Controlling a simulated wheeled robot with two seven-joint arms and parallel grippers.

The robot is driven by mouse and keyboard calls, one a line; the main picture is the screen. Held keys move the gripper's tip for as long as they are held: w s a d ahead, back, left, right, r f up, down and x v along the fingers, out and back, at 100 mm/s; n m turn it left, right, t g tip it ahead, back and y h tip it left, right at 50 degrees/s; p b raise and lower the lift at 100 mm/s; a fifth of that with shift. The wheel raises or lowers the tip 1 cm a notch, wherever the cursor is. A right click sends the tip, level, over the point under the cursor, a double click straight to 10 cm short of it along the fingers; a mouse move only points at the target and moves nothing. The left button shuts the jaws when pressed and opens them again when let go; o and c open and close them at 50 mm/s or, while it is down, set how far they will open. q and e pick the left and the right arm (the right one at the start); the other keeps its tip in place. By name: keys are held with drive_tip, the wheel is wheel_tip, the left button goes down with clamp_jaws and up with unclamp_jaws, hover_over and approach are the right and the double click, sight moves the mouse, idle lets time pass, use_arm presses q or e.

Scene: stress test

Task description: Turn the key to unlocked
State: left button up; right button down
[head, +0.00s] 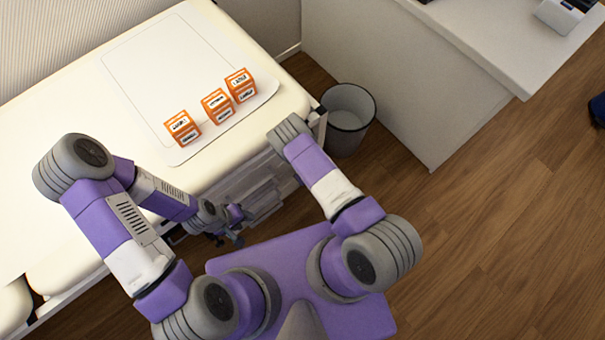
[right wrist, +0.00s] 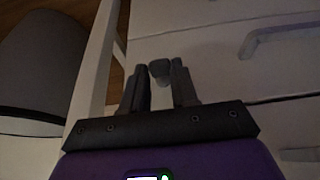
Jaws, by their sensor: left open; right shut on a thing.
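The key (right wrist: 159,70) shows in the right wrist view as a small dark grey piece between my right fingertips, in front of a pale drawer front (right wrist: 200,35). My right gripper (right wrist: 160,84) is shut on it. How far the key is turned, and any lock marks, cannot be made out; its keyhole is hidden. In the head view my right gripper is hidden beneath its wrist, at the right end of the white cabinet. My left gripper (head: 236,226) is open and empty, low in front of the drawers (head: 262,196), apart from the key.
Three orange boxes (head: 217,107) stand on a pale mat (head: 150,65) on the cream top. A grey bin (head: 349,112) stands on the floor right of my right wrist. A drawer handle (right wrist: 280,32) juts out at right.

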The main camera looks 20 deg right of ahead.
drive_tip(key=shift+h, duration=0.3)
drive_tip(key=shift+s+a+f+n+t+h, duration=0.1)
drive_tip(key=shift+a+n+t+h, duration=0.2)
drive_tip(key=shift+h, duration=0.55)
drive_tip(key=shift+s+a+f+n+t+h, duration=0.15)
drive_tip(key=shift+t+h, duration=0.2)
drive_tip(key=shift+h, duration=0.45)
drive_tip(key=shift+s+a+n+t+h, duration=0.1)
drive_tip(key=shift+a+n+t+h, duration=0.2)
drive_tip(key=shift+h, duration=0.55)
drive_tip(key=shift+t+h, duration=0.25)
drive_tip(key=shift+h, duration=0.15)
drive_tip(key=c, duration=0.9)
unclamp_jaws()
drive_tip(key=shift+o, duration=0.2)
